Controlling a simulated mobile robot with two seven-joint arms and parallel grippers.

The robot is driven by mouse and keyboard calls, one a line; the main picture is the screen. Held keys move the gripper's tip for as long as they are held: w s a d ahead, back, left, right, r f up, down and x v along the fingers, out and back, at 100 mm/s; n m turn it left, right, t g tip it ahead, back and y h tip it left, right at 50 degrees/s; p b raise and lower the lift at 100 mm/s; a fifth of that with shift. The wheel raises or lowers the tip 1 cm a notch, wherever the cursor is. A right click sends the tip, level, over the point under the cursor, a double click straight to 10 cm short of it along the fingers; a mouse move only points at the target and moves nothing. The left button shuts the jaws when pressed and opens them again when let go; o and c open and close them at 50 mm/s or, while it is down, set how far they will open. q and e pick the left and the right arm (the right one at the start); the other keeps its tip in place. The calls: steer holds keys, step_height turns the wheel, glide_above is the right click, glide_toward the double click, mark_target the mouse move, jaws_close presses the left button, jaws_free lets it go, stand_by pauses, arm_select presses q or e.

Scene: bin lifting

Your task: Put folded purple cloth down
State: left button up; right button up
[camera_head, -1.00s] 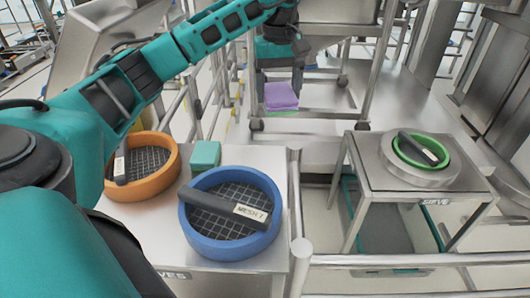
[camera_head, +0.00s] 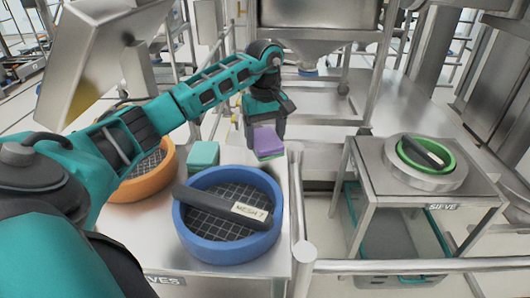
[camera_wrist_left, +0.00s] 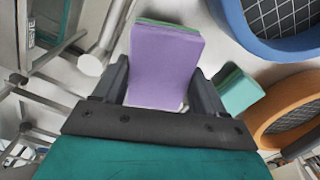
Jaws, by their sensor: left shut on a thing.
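The folded purple cloth (camera_head: 267,141) is in my left gripper (camera_head: 262,128), at the back right corner of the steel sieve table (camera_head: 130,225). In the left wrist view the purple cloth (camera_wrist_left: 165,62) sits between the two dark fingers of my left gripper (camera_wrist_left: 163,88), with a green layer along its far edge. The cloth looks tilted in the head view. I cannot tell whether it touches the table top. My right gripper is not in view.
A folded teal cloth (camera_head: 204,154) lies left of the purple one. A blue-rimmed sieve (camera_head: 278,240) stands in front, and an orange sieve (camera_head: 165,172) to the left. A metal rail (camera_head: 299,200) runs by the table's right edge. A green sieve (camera_head: 447,157) stands on another table.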

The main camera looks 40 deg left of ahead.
mark_target(265, 138)
arm_select(q)
steer(key=shift+f+b, duration=0.3)
steer(key=shift+f, duration=1.9)
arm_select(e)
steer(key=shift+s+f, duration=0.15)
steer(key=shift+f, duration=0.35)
arm_select(q)
steer(key=shift+f, duration=0.2)
steer(key=o, duration=1)
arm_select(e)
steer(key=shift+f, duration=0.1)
arm_select(q)
steer(key=shift+o, duration=0.2)
steer(key=shift+r, duration=0.3)
step_height(265, 138, up, 11)
steer(key=shift+r+p, duration=0.15)
steer(key=shift+p, duration=0.8)
steer(key=shift+r, duration=0.25)
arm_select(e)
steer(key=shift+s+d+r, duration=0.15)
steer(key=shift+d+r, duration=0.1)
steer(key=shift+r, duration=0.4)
